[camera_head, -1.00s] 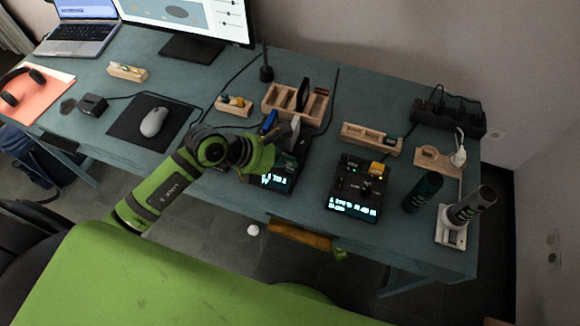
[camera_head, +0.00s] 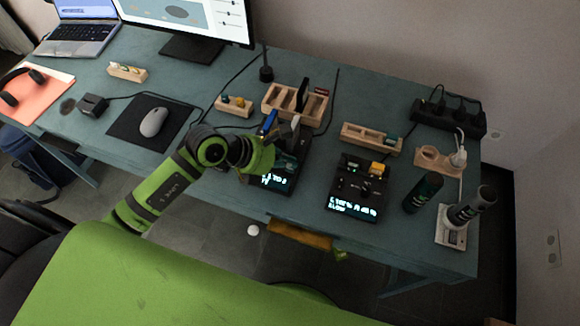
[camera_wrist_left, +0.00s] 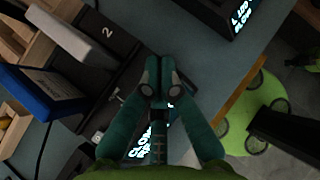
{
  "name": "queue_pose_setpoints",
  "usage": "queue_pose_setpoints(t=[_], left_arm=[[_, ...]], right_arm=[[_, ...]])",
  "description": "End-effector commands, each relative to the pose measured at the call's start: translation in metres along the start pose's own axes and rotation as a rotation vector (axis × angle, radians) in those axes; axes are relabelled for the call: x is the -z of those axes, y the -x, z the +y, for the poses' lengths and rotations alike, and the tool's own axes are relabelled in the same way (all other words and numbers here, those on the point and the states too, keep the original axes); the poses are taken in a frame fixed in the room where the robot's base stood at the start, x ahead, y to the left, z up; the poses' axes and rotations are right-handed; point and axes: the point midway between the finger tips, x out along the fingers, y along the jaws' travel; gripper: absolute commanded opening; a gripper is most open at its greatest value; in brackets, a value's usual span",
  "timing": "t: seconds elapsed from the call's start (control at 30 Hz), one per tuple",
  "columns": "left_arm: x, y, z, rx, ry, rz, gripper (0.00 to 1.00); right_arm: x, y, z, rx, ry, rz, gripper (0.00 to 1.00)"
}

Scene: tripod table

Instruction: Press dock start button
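The black dock (camera_head: 278,181) with a lit screen sits near the table's front edge, partly hidden by my left gripper. In the left wrist view, its lit text (camera_wrist_left: 140,145) shows behind the fingers. A blue drive (camera_head: 268,122) and a pale grey drive (camera_head: 295,128) stand upright at its back; the blue one shows large in the wrist view (camera_wrist_left: 50,95). My left gripper (camera_wrist_left: 158,76) has its fingertips together with nothing visible between them, over the dock. I cannot tell whether they touch it. The start button is not distinguishable. My right gripper is not in view.
A second black device (camera_head: 357,190) with a lit screen stands to the right. Beyond it are a dark green bottle (camera_head: 423,191) and a dark cylinder (camera_head: 472,205). A wooden rack (camera_head: 295,103) stands behind the dock; a mouse (camera_head: 153,122) lies to the left.

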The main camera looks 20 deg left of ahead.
Motion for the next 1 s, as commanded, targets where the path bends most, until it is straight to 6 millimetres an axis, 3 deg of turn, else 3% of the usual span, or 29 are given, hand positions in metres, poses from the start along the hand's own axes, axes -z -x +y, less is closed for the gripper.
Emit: queue_pose_setpoints(t=[1.0], left_arm=[[0.0084,-0.0087,0.0034,0.000,0.000,0.001,0.00]], right_arm=[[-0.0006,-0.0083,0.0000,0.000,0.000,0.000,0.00]])
